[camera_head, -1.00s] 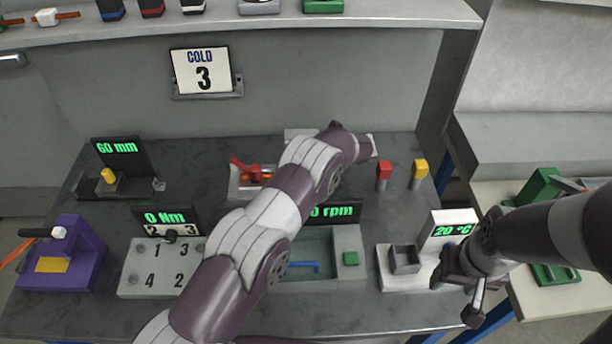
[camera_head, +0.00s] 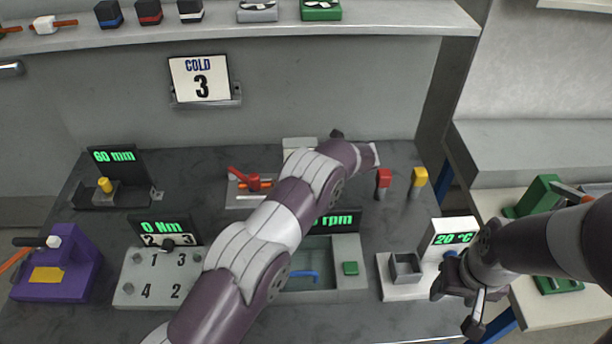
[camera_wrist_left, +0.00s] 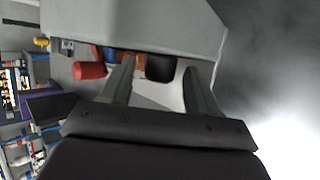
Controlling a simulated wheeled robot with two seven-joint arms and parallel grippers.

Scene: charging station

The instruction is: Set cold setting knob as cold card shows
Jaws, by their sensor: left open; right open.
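A dial marked with 2 and 3 bears a dark knob (camera_head: 168,244) under the "0 Nm" display; a small blue part (camera_head: 449,254) shows by the "20 °C" display. No label shows which is the cold knob. My right gripper (camera_head: 456,307) is open and empty, beside the 20 °C station (camera_head: 405,290).
A red-levered fixture (camera_head: 240,195) stands left of my left arm, with a partly hidden pale box (camera_head: 299,145) behind. Red (camera_head: 383,178) and yellow (camera_head: 419,177) pegs stand at right. A purple device (camera_head: 62,270) is at far left. A shelf (camera_head: 380,18) runs above.

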